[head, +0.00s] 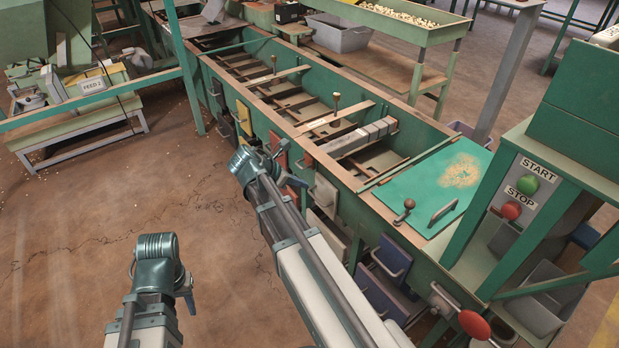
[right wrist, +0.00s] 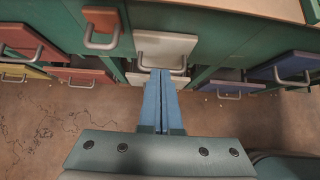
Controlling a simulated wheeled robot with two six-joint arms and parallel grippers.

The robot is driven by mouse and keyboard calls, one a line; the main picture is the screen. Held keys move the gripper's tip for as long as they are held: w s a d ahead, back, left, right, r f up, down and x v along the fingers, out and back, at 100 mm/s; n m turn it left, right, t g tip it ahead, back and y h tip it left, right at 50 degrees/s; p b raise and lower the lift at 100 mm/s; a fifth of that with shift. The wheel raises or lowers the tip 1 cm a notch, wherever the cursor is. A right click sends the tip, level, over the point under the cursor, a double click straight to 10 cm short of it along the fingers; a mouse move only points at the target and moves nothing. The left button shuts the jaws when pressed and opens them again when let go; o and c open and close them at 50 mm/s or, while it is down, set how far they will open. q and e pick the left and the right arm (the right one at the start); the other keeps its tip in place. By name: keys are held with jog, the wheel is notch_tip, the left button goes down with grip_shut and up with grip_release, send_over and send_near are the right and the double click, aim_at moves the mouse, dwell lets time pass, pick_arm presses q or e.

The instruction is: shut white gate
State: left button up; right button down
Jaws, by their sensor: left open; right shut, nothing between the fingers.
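A white gate (right wrist: 165,47) with a grey bar handle is in the upper middle of the right wrist view, on the green hopper front. In the head view a white gate (head: 325,189) shows on the hopper side, just right of my right gripper. My right gripper (right wrist: 156,74) is shut and empty, with its blue fingertips at the lower edge of the white gate by the handle. I cannot tell whether they touch it. A lower white panel is partly hidden behind the fingers. My left gripper (head: 188,298) is open and empty over the floor, away from the hoppers.
A red gate (right wrist: 100,25) is left of the white gate, and a blue gate (right wrist: 287,67) is lower right. A red knob (head: 474,324) and a START/STOP panel (head: 525,190) stand to the right.

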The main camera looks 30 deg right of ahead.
pick_arm(q)
notch_tip(320, 180, up, 4)
jog(key=p, duration=0.3)
jog(key=shift+r, duration=0.2)
pick_arm(e)
jog(key=v, duration=0.6)
jog(key=shift+a, duration=0.25)
jog(key=shift+r, duration=0.1)
jog(key=s+a+r+m+y+p, duration=0.1)
jog(key=s+a+m+y+p, duration=0.3)
jog(key=s+a+m, duration=0.6)
jog(key=s+a+r+m+y+p, duration=0.1)
jog(key=s+a+m+y+p, duration=0.5)
jog(key=a, duration=0.9)
pick_arm(q)
notch_tip(320, 180, up, 44)
jog(key=p, duration=3.4)
jog(key=shift+r, duration=0.15)
pick_arm(e)
notch_tip(320, 180, up, 36)
jog(key=n+h, duration=0.1)
jog(key=h, duration=0.1)
jog(key=shift+s+g, duration=0.15)
jog(key=shift+g, duration=0.25)
pick_arm(q)
jog(key=shift+s, duration=0.1)
pick_arm(e)
jog(key=shift+d, duration=0.1)
